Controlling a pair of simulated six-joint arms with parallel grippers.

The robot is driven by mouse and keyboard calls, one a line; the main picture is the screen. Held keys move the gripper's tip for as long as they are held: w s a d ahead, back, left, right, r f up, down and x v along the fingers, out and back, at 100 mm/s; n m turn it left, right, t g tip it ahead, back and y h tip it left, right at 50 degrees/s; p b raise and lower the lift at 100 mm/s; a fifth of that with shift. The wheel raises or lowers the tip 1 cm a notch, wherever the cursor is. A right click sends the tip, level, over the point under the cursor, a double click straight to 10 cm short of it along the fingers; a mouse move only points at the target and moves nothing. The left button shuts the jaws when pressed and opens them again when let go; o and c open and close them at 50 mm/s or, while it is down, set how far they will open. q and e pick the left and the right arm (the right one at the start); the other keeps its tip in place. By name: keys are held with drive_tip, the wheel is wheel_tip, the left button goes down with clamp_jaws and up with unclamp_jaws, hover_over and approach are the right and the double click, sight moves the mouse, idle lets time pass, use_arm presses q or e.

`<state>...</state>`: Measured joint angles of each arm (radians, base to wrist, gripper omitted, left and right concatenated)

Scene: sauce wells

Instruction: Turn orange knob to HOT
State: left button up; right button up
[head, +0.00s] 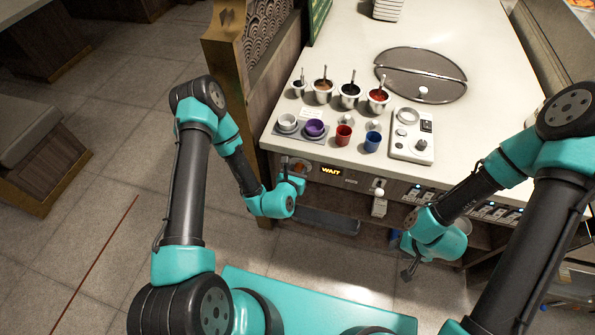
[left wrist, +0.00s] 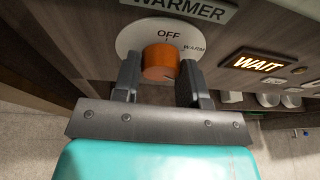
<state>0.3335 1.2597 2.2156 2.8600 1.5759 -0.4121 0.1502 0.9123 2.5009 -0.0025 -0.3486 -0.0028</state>
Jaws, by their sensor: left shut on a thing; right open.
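The orange knob (left wrist: 160,62) sits on a pale round dial plate (left wrist: 135,36) under a WARMER label. OFF is printed at the top of the plate and WARM at its right; no HOT mark can be read, as the lower plate is hidden by the knob and fingers. My left gripper (left wrist: 158,72) has its two dark fingers on either side of the knob and is shut on it. In the head view my left gripper (head: 294,178) is at the counter's front panel. Where the knob points is unclear. My right gripper (head: 409,268) is open and empty, low before the counter.
A lit WAIT sign (head: 331,171) is on the front panel right of the knob. The counter (head: 345,60) holds several sauce pots, a purple cup (head: 314,128), a red cup (head: 343,135), a blue cup (head: 373,141) and a white device (head: 411,135).

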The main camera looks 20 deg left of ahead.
use_arm(q)
drive_tip(key=o, duration=0.9)
